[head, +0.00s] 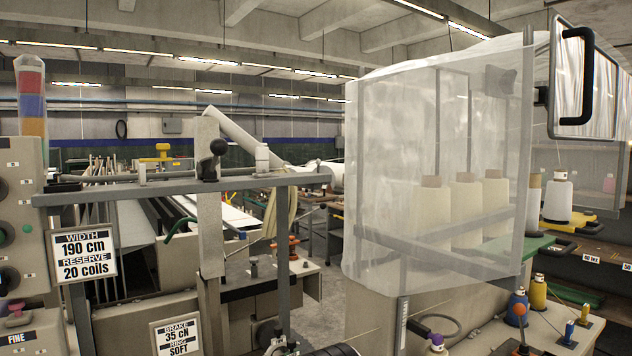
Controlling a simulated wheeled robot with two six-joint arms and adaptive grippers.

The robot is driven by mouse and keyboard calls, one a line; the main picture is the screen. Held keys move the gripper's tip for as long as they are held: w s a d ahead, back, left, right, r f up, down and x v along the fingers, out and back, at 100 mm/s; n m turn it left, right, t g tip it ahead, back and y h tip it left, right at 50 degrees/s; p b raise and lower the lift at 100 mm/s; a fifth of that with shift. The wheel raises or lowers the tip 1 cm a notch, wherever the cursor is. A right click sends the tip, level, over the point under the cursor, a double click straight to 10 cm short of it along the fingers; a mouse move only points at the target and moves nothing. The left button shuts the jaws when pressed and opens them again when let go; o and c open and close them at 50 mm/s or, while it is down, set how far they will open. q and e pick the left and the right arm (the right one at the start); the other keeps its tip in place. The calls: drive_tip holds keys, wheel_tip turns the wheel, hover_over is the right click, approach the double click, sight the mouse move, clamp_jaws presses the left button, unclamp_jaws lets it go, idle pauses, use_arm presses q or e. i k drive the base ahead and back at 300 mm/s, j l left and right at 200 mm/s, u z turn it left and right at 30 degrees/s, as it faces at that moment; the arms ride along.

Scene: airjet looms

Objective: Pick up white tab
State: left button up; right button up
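I cannot pick out a white tab with certainty in the head view. A small white upright piece (262,158) stands on the grey horizontal rail (110,194) of the loom, right of a black ball knob. Small white labels, one reading 40 tex (592,259), sit on the shelf edge at the right. Neither of my grippers can be made out.
A translucent cover (390,150) hangs over several cream yarn cones (465,205) at right centre. A black-handled panel (575,85) is at upper right. Signs (84,255) and a control box (22,215) stand left. Colored spools (538,294) are lower right.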

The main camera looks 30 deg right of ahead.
sight(262, 153)
drive_tip(key=z, duration=0.75)
